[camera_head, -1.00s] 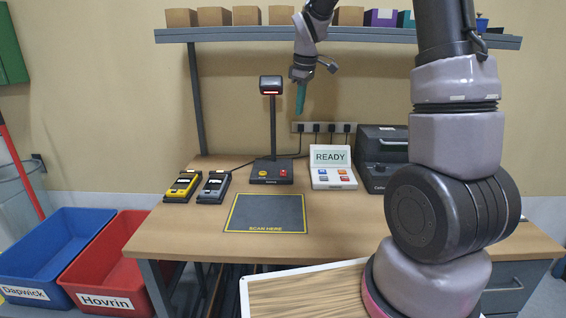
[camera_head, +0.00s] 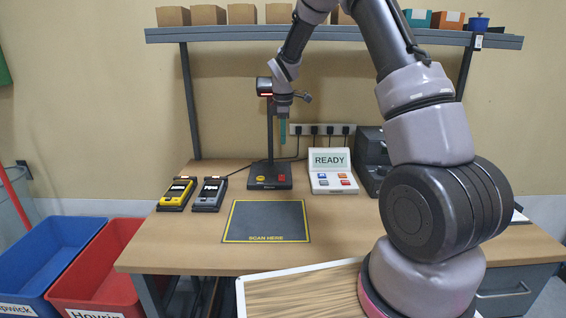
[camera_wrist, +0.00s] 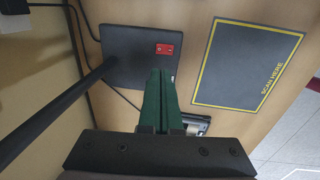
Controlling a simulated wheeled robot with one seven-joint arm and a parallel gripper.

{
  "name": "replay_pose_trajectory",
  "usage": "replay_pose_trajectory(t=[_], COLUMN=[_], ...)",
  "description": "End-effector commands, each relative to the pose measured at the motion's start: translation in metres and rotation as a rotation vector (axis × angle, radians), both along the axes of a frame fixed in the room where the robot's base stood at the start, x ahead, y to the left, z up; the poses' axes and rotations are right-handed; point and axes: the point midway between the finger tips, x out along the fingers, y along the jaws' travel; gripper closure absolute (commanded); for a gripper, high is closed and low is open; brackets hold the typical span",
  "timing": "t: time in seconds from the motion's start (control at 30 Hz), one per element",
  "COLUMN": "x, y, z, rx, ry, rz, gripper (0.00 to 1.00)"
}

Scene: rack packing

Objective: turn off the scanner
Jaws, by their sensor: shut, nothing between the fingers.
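The scanner (camera_head: 270,130) is a black post on a dark base plate with a head at the top, standing at the back of the desk. My gripper (camera_head: 283,142) has green fingers, shut and empty, pointing down above the base near the red button's side. It also shows in the wrist view (camera_wrist: 156,75), apart from the button.
The scan mat (camera_head: 267,221) lies in front. Two handheld devices, yellow (camera_head: 176,194) and grey (camera_head: 210,193), lie to the left. A white panel reading READY (camera_head: 331,170) and a dark printer-like box (camera_head: 371,160) stand to the right. A shelf (camera_head: 240,35) with boxes runs above.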

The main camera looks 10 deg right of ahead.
Motion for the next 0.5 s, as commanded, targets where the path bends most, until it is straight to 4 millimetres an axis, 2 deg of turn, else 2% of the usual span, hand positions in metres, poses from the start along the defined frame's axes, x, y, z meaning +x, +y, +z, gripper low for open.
replay_pose_trajectory(t=[0.17,0.5], x=[0.002,0.01], y=[-0.001,-0.002], z=[-0.023,-0.095], rx=[0.0,-0.001], ry=[0.004,0.004], rz=[0.0,-0.001], gripper=[1.0,1.0])
